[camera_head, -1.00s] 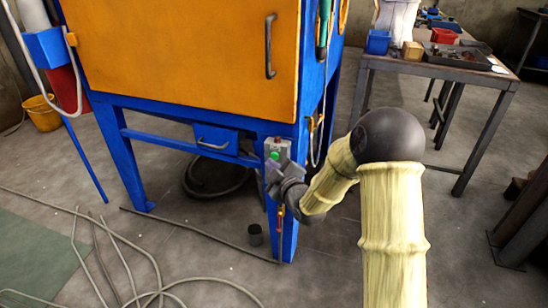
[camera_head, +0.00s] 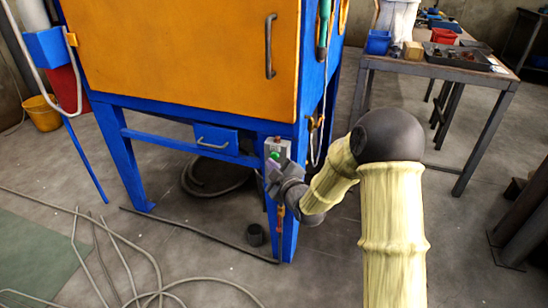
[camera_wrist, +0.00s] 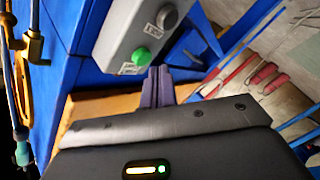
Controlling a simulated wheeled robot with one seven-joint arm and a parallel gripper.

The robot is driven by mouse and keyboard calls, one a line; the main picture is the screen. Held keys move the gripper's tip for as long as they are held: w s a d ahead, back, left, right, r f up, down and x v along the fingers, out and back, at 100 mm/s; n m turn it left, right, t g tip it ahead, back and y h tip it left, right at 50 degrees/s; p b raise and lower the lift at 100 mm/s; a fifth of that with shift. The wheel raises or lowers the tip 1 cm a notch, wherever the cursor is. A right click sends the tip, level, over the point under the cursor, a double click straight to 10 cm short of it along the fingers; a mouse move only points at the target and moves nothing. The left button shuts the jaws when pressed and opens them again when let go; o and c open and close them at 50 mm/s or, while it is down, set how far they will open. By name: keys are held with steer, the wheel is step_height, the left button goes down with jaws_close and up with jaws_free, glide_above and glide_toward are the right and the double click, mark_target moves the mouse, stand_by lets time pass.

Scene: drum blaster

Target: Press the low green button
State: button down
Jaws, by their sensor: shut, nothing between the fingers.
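The green button (camera_wrist: 142,57) sits on a grey control box (camera_wrist: 115,40) with a dark grey button (camera_wrist: 167,18) beside it. In the head view the green button (camera_head: 275,155) shows on the box (camera_head: 277,143) on the blue front leg of the orange-doored cabinet. My gripper (camera_wrist: 157,72) is shut and empty. In the wrist view its fingertips are close below and to the right of the green button; whether they touch it I cannot tell. In the head view my gripper (camera_head: 275,166) is just below the green button and partly hides the box.
The blue cabinet leg (camera_head: 284,235) runs down below the box. A blue drawer (camera_head: 215,140) is to its left. A worktable (camera_head: 440,70) is at the right.

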steer(key=shift+w+d, duration=0.15)
steer(key=shift+w, duration=0.25)
steer(key=shift+w+d, duration=0.15)
steer(key=shift+w, duration=0.25)
stand_by(1.1)
steer(key=shift+s+b, duration=0.1)
steer(key=shift+b, duration=0.2)
steer(key=shift+s+a, duration=0.3)
steer(key=shift+s, duration=0.4)
steer(key=shift+b, duration=0.3)
steer(key=s, duration=0.1)
steer(key=s+a+b, duration=0.1)
steer(key=s, duration=0.2)
steer(key=shift+s+a+b, duration=0.35)
steer(key=shift+b, duration=0.05)
steer(key=shift+d, duration=0.1)
